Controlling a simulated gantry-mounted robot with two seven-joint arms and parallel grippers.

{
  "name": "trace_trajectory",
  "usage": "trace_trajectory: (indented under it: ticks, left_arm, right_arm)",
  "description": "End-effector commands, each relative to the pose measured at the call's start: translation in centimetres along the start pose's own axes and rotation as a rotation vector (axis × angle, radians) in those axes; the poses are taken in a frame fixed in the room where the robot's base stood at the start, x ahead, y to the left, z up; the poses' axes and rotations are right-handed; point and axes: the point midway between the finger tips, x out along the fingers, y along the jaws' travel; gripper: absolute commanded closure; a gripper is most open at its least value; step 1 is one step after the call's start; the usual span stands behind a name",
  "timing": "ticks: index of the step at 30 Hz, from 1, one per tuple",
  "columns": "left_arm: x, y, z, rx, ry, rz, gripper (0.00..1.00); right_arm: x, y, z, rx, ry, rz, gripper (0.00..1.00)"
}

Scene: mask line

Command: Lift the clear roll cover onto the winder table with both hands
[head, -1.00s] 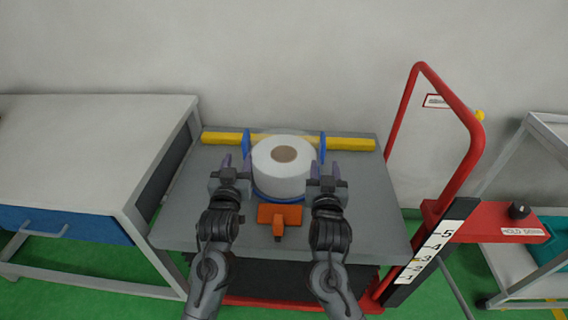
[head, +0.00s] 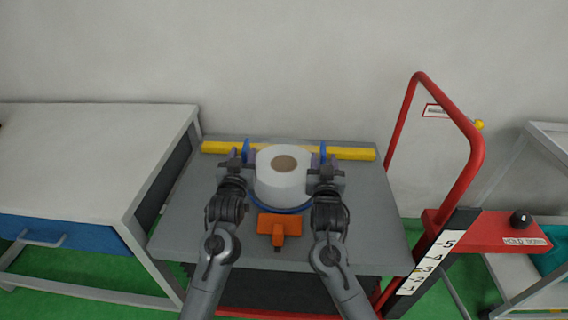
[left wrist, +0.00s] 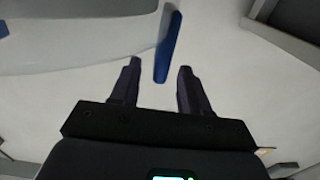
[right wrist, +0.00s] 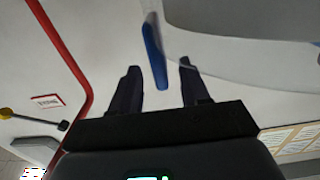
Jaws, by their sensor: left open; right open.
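The clear roll cover is see-through and faint around a white roll (head: 284,190) on the grey lift table (head: 380,215). Its curved wall shows in the left wrist view (left wrist: 80,50) and the right wrist view (right wrist: 240,35). Blue upright handles stand at its left (head: 249,147) and right (head: 323,149). My left gripper (head: 242,155) is open, with the left handle (left wrist: 168,48) lined up between its fingers. My right gripper (head: 319,160) is open, with the right handle (right wrist: 153,50) lined up between its fingers. Contact with either handle cannot be told.
A yellow bar (head: 355,153) runs behind the roll. An orange block (head: 279,229) sits in front. A pale table (head: 85,150) with a blue drawer stands at left. A red rail (head: 470,150) and scale post (head: 430,262) stand at right, before a grey cart.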

Motion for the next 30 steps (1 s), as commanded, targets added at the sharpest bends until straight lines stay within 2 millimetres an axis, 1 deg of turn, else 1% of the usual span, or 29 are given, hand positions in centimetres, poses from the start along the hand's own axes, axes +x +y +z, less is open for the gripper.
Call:
trace_trajectory:
  ticks: [1, 3, 10, 16, 25, 30]
  left_arm:
    - [0.8, 0.0, 0.0, 0.001, -0.001, 0.0, 0.54]
    - [1.7, 0.0, -0.1, 0.0, 0.0, 0.0, 0.54]
    - [3.6, 0.0, 0.0, 0.0, -0.001, -0.001, 0.54]
    - [4.2, 0.0, 0.0, 0.0, 0.0, 0.0, 0.54]
    - [4.2, 0.0, 0.0, -0.001, 0.0, 0.0, 0.54]
    - [4.2, 0.0, 0.0, -0.001, 0.0, 0.0, 0.8]
  right_arm:
    - [0.8, 0.0, -0.1, -0.002, 0.0, 0.0, 0.54]
    - [1.6, -0.1, -0.1, -0.001, -0.001, -0.001, 0.54]
    - [3.5, -0.1, 0.0, -0.001, 0.0, -0.001, 0.54]
    - [4.2, -0.1, 0.0, 0.001, 0.001, -0.001, 0.54]
    - [4.2, 0.0, 0.0, 0.001, 0.0, -0.001, 0.54]
    - [4.2, 0.0, 0.0, 0.001, 0.0, -0.001, 0.8]
